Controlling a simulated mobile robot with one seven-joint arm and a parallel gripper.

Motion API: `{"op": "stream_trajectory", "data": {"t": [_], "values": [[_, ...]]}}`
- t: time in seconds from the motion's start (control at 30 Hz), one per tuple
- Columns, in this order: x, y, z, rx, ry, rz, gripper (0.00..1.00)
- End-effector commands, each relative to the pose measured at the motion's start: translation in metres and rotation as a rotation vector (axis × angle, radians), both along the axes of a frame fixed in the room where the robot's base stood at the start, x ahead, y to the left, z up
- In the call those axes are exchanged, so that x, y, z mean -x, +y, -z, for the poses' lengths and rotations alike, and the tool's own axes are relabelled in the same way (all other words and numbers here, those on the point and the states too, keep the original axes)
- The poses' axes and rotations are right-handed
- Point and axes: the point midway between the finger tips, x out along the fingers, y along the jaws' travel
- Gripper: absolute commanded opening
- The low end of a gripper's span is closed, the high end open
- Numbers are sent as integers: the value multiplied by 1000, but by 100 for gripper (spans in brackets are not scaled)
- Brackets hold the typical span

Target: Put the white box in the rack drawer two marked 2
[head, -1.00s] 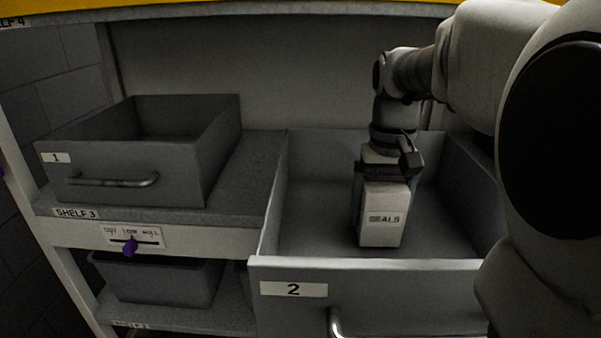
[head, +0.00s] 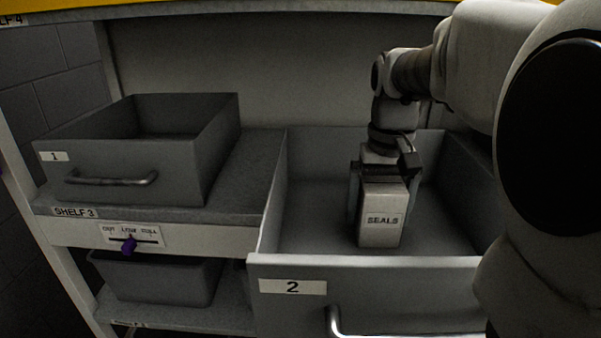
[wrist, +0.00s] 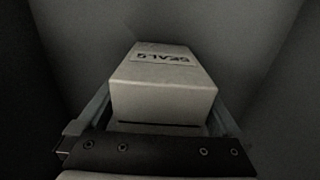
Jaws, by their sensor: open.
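The white box (head: 382,214), labelled SEALS, stands upright inside the pulled-out drawer marked 2 (head: 400,280). My gripper (head: 380,200) reaches down into the drawer from above, open, with one finger on each side of the box. In the wrist view my gripper (wrist: 160,125) shows a gap beside the box. The box's underside is hidden, so its contact with the drawer floor is hard to see.
A grey drawer marked 1 (head: 130,172) sits on shelf 3 (head: 240,190) at the left. A grey bin (head: 160,279) is below. The drawer's left floor is clear.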

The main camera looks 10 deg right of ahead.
Motion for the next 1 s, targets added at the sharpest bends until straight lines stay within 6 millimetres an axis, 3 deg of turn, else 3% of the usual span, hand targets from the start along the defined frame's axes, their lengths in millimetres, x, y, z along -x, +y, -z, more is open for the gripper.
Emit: {"op": "stream_trajectory", "data": {"t": [0.73, 1.0], "values": [[0, 0, -63, 0, -1, 0, 100], [0, 0, -67, 0, -1, 0, 100]]}}
